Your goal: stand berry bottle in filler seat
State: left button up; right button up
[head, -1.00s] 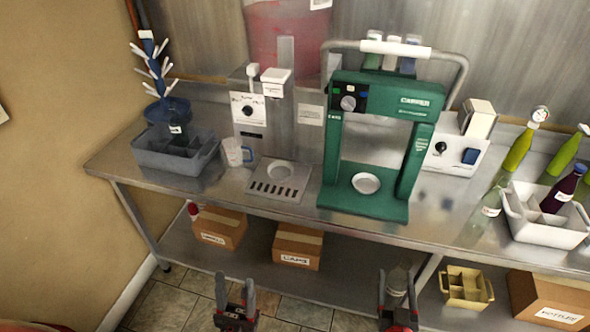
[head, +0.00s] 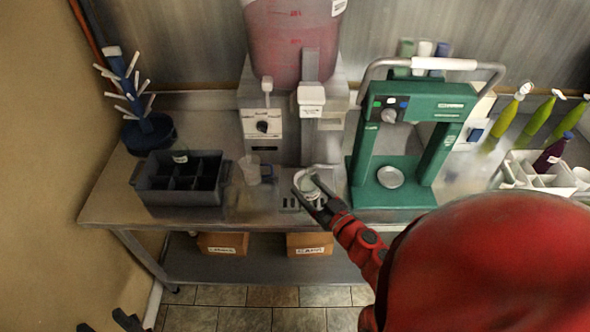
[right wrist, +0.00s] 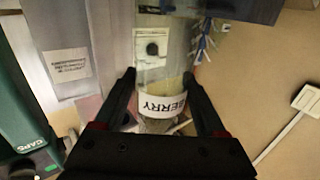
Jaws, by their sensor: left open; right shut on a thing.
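The clear berry bottle (right wrist: 163,75) with a white BERRY label is between the fingers of my right gripper (right wrist: 160,90) in the right wrist view. In the head view my right gripper (head: 318,200) is shut on the bottle (head: 306,183) over the filler's drip tray (head: 288,206). The filler (head: 268,122) has a red tank above. The bottle and gripper cover most of the seat, so I cannot tell whether the bottle's base touches it. The bottle looks roughly upright. My left gripper (head: 107,324) is open and empty at the bottom left.
A grey crate (head: 180,198) and a blue drying tree (head: 148,132) are further left. The green capper (head: 407,195) stands close on the right. A white crate (head: 542,180) holds a dark bottle (head: 550,154).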

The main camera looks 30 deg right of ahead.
jog(key=shift+w+d, duration=0.1)
jog(key=shift+d, duration=0.15)
jog(key=shift+w+d, duration=0.1)
jog(key=shift+w, duration=0.2)
jog(key=w+d+b, duration=0.2)
jog(key=w+d, duration=0.4)
jog(key=w, duration=0.4)
jog(key=shift+w+f, duration=0.15)
jog(key=shift+f, duration=0.15)
jog(key=shift+d+f, duration=0.1)
jog(key=shift+f, duration=0.1)
jog(key=shift+f+p, duration=0.35)
jog(key=shift+f, duration=0.6)
dwell(1.6)
jog(key=o, duration=1.6)
jog(key=shift+c, duration=0.2)
